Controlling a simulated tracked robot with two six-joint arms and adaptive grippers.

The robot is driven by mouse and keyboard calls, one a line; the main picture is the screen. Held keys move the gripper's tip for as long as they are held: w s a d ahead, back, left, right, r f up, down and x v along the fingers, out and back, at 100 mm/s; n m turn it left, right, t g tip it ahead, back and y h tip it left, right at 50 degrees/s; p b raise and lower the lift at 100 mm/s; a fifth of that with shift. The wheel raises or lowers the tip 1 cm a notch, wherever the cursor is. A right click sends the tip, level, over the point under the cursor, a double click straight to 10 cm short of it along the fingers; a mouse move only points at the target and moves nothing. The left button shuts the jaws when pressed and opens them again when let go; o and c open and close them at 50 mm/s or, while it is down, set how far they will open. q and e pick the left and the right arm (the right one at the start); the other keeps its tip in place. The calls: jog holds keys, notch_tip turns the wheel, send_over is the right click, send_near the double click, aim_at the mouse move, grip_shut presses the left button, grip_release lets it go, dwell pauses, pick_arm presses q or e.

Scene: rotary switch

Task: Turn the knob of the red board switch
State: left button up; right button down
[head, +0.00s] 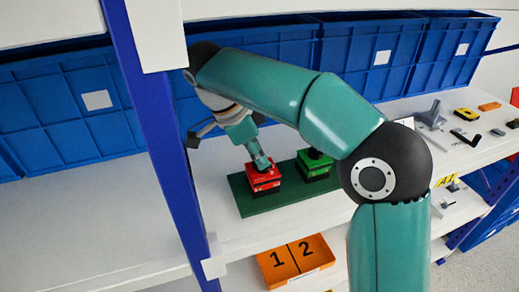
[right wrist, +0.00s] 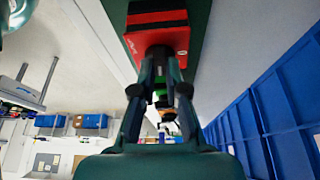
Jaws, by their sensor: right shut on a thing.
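The red switch (head: 264,179) is a small red box with a black base on a dark green board (head: 247,203) on the white shelf. My right gripper (head: 262,164) comes down from above onto its top face. In the right wrist view, the red switch (right wrist: 157,40) shows at the top, with a white "0" mark on its face. My right gripper's fingers (right wrist: 161,62) are closed together at that face, shut on the knob, which they mostly hide. I cannot tell the knob's angle. My left gripper is not in view.
A green switch (head: 314,163) stands on the same board, right of the red one. Blue crates (head: 70,120) line the back. A blue post (head: 165,150) rises left of the board. An orange tray (head: 295,262) marked 1 and 2 lies below. Tools lie at right.

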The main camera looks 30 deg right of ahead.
jog(key=m, duration=0.1)
jog(key=m+g+p, duration=0.1)
jog(key=m, duration=0.1)
jog(key=m+y+p, duration=0.1)
jog(key=shift+w+r+m, duration=0.15)
jog(key=shift+w+m, duration=0.1)
jog(key=shift+m, duration=0.05)
jog(key=shift+d+m+g+y+p, duration=0.2)
jog(key=shift+m+g+y+p, duration=0.35)
jog(key=shift+m+p, duration=0.85)
jog(key=shift+w+m, duration=0.1)
jog(key=shift+m, duration=0.4)
jog(key=c, duration=1.2)
grip_release()
jog(key=shift+f+g+b, duration=0.2)
jog(key=shift+g+b, duration=0.05)
jog(key=shift+b, duration=0.05)
